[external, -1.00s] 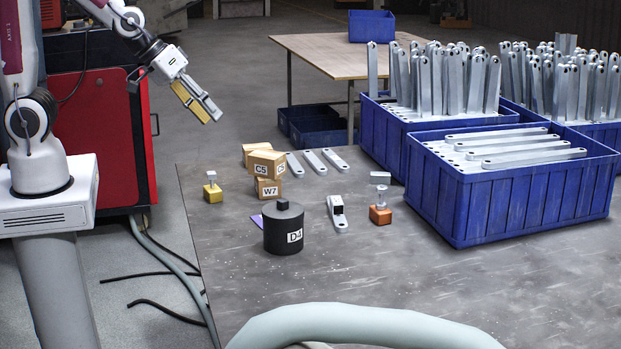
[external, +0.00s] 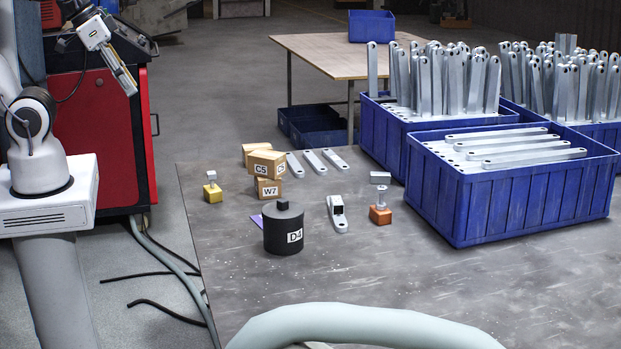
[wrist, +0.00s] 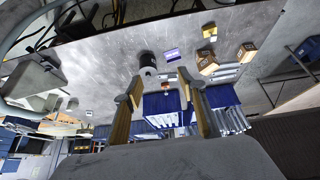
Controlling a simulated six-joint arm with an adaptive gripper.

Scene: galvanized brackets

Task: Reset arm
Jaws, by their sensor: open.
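My gripper (external: 119,66) is raised at the upper left in the external view, in front of the red cabinet and well clear of the table. In the wrist view, my gripper (wrist: 160,88) shows two fingers spread apart with nothing between them. The grey table (external: 330,290) lies to the right of my arm, with objects standing on it apart from the gripper.
On the table are a black cylinder D4 (external: 284,232), boxes C5 (external: 265,165) and W7 (external: 268,188), a yellow block (external: 212,194), an orange block (external: 380,215) and loose brackets (external: 333,159). A blue crate (external: 510,205) of brackets stands right. The table's front is clear.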

